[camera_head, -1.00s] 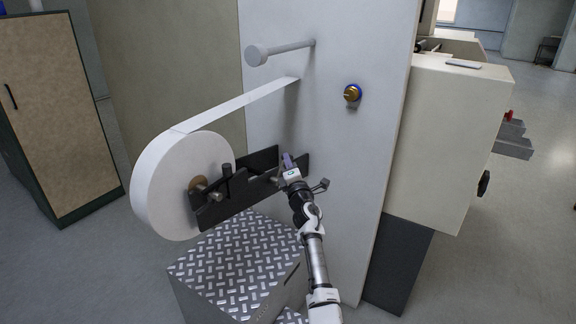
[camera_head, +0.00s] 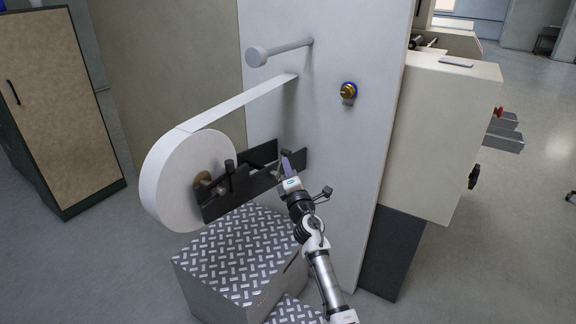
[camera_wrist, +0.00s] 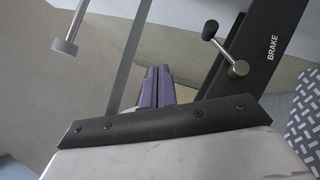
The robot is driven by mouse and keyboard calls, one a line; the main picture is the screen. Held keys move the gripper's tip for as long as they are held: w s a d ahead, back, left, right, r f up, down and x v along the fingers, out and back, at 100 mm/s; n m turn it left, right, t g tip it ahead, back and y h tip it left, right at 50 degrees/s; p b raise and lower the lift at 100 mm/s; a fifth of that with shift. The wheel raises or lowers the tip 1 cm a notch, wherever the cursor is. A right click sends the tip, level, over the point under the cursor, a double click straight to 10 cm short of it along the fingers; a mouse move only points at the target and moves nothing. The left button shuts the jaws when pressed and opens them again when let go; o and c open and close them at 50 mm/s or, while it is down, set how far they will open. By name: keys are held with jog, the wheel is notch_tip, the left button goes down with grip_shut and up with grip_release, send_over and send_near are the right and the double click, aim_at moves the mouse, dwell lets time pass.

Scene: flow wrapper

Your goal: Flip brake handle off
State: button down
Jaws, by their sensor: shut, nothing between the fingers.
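The brake handle (camera_wrist: 223,47) is a short metal lever with a black knob, on a dark bar marked BRAKE in the wrist view. The knob end points to the upper left of its metal pivot. My gripper (camera_wrist: 157,72) has purple fingers shut together with nothing between them. They are to the left of the handle and below its knob in that picture, with a visible gap. In the head view my gripper (camera_head: 287,158) is at the right part of the black bracket (camera_head: 262,153). The handle is too small to make out clearly there.
A large white film roll (camera_head: 170,185) sits on the bracket's left, its web running up to the machine panel (camera_head: 335,45). A roller (camera_head: 258,55) sticks out above. A tread-plate step (camera_head: 235,250) stands below. A cabinet (camera_head: 50,110) is at left, with open floor between.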

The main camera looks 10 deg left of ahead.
jog(key=shift+s+d+r, duration=0.15)
jog(key=shift+s+d, duration=0.15)
jog(key=shift+s, duration=0.35)
